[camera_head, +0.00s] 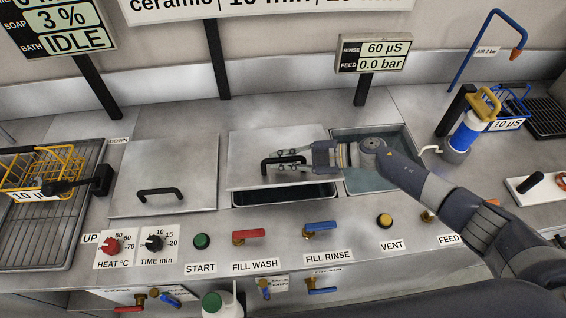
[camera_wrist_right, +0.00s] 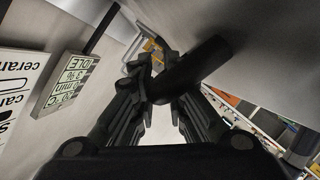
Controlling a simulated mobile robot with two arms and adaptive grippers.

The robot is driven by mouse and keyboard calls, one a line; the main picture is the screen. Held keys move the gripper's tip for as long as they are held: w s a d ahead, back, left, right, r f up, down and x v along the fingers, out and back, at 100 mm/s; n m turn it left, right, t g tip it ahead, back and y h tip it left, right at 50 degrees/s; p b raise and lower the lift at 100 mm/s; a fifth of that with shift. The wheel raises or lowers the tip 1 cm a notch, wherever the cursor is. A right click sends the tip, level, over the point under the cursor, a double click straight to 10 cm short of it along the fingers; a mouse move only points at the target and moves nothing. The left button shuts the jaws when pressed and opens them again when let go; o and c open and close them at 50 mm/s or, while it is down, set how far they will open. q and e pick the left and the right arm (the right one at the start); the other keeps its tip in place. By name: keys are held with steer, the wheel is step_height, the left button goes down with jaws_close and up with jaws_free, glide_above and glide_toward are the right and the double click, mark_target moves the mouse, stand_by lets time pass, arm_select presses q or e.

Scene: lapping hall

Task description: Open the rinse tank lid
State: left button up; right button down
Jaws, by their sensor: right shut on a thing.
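A grey metal lid (camera_head: 258,142) with a black bar handle (camera_head: 266,168) sits at the middle of the steel bench. Its front edge stands above a dark tank opening (camera_head: 285,195), so the lid is partly raised. My right gripper (camera_head: 290,163) comes in from the right and is shut on the handle. In the right wrist view the fingers (camera_wrist_right: 155,85) close around the dark handle bar (camera_wrist_right: 190,72), and the lid's grey plate fills the upper right. My left gripper is not in view.
A second grey lid (camera_head: 165,170) lies shut on the left. An uncovered tank with water (camera_head: 372,178) lies right of the held lid, under my right arm. Valves and knobs line the front. A yellow basket (camera_head: 45,168) is far left; a blue-and-yellow canister (camera_head: 468,128) stands right.

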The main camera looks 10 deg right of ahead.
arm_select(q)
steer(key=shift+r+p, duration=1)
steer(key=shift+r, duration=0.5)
arm_select(e)
steer(key=w+r+m+g, duration=0.1)
steer(key=w+r, duration=0.4)
steer(key=r, duration=0.2)
steer(key=shift+w+r+m, duration=0.25)
steer(key=shift+w+m, duration=0.05)
steer(key=shift+m, duration=0.1)
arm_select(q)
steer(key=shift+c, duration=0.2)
